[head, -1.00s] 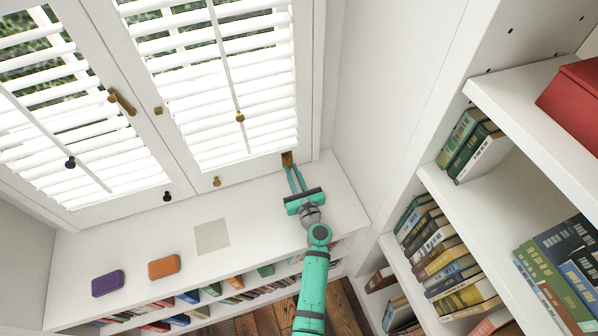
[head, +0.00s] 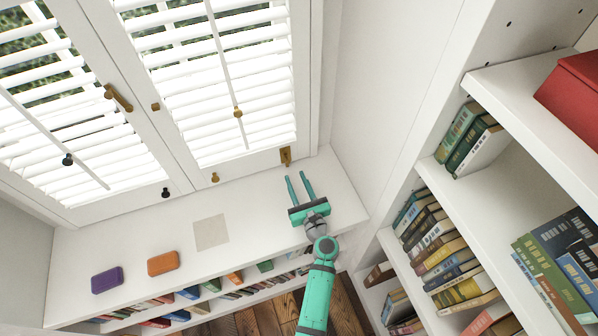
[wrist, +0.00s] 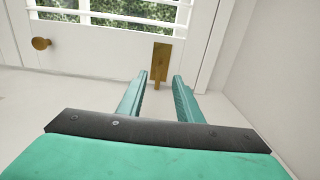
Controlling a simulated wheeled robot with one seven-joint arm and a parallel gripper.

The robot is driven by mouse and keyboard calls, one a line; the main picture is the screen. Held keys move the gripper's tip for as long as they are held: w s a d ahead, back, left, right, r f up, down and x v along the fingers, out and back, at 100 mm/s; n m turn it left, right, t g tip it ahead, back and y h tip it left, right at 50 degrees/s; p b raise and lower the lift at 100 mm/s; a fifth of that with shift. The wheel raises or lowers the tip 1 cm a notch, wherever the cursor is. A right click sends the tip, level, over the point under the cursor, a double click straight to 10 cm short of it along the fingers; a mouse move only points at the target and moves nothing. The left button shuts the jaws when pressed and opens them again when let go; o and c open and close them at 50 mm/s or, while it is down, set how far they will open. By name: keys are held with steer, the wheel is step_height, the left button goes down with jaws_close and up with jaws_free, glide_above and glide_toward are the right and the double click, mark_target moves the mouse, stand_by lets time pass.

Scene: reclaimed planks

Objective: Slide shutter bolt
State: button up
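The brass shutter bolt (head: 285,156) is mounted low at the right corner of the right shutter panel. In the wrist view the bolt (wrist: 161,62) stands upright, beyond and between my fingertips. My gripper (head: 300,178) is open and empty above the white sill, a little short of the bolt and not touching it. The gripper also shows in the wrist view (wrist: 160,76), with a clear gap between its teal fingers. The bolt's lower end is close to the sill; whether it enters a hole there I cannot tell.
Brass knobs (head: 215,177) and a brass handle (head: 118,98) sit on the shutters. A purple block (head: 107,280) and an orange block (head: 163,263) lie on the sill at left. A bookshelf (head: 520,82) rises at right. The sill (head: 262,200) around my gripper is clear.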

steer(key=shift+v, duration=2.6)
